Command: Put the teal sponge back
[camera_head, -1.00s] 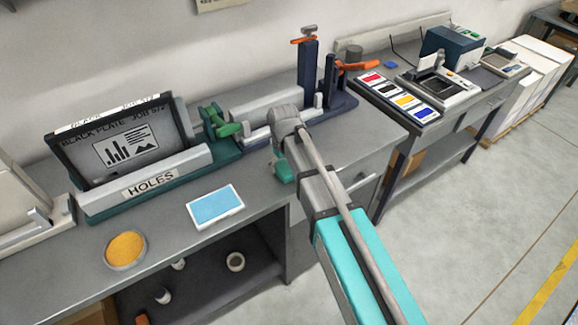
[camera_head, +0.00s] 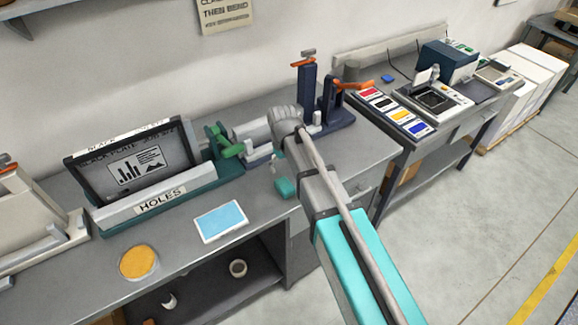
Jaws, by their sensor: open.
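A teal block that looks like the teal sponge (camera_head: 286,188) is on the grey bench, just left of my arm and partly covered by it. My arm reaches in from the lower right, its grey end joint above the bench's right part. Only a small pale piece, seemingly my gripper (camera_head: 277,163), shows below that joint, close above the sponge. My gripper is open; its fingers are mostly hidden, and I cannot tell whether they touch the sponge. A white tray with a blue pad (camera_head: 221,222) and a round dish with an orange-yellow sponge (camera_head: 138,262) stand at the bench front.
The black plate (camera_head: 135,165) stands in a rack labelled HOLES (camera_head: 160,201). A green clamp (camera_head: 225,143) and dark posts with orange levers (camera_head: 330,105) stand behind my arm. A second bench holds an ink colour tray (camera_head: 398,110). Bare bench top lies between the blue pad and sponge.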

